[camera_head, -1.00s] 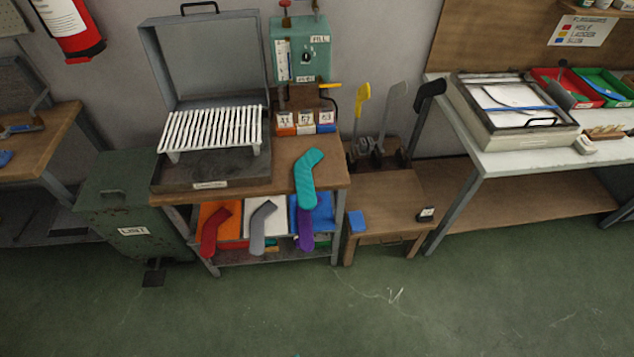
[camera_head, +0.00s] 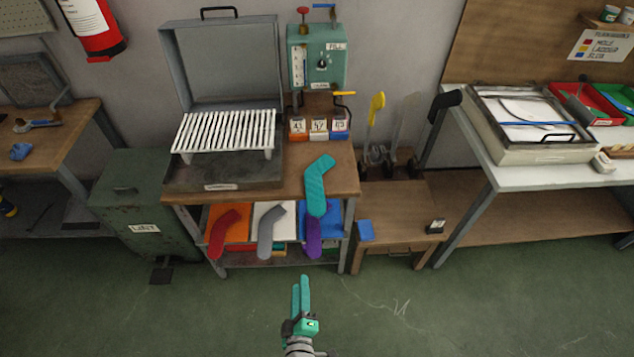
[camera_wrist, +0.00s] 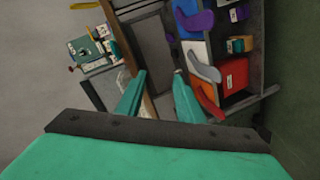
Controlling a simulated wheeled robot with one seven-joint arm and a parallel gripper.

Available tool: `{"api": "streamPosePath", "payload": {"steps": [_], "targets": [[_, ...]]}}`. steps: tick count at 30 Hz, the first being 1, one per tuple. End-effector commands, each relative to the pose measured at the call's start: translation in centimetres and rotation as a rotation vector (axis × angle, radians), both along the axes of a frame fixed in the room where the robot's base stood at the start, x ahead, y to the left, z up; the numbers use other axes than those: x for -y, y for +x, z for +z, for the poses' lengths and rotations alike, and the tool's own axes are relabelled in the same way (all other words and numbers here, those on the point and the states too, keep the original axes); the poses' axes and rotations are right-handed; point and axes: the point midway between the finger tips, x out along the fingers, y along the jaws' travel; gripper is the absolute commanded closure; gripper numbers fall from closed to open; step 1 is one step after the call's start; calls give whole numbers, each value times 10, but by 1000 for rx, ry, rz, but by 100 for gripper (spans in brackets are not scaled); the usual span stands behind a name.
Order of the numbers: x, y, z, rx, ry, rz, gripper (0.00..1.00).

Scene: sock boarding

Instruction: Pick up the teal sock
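My gripper (camera_head: 300,280) is at the bottom of the head view, in front of the bench and apart from the sock. Its two teal fingers stand apart with nothing between them; the gap also shows in the wrist view (camera_wrist: 160,85).
Red (camera_head: 224,233), grey (camera_head: 267,230) and purple (camera_head: 313,237) socks hang from the shelf below. A lidded press with a white rack (camera_head: 225,131) stands on the bench. A green bin (camera_head: 135,212) is left, a low table (camera_head: 400,215) right. The floor in front is clear.

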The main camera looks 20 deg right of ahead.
Motion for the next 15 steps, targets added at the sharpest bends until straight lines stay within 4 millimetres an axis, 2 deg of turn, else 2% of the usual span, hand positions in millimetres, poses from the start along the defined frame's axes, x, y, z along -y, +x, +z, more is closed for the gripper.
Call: {"api": "streamPosePath", "payload": {"steps": [1, 6, 9, 15], "targets": [[11, 23, 4, 6, -72, -20, 66], [48, 81, 24, 12, -307, -99, 66], [64, 105, 39, 19, -412, -139, 66], [80, 129, 57, 26, -520, -185, 66]]}}
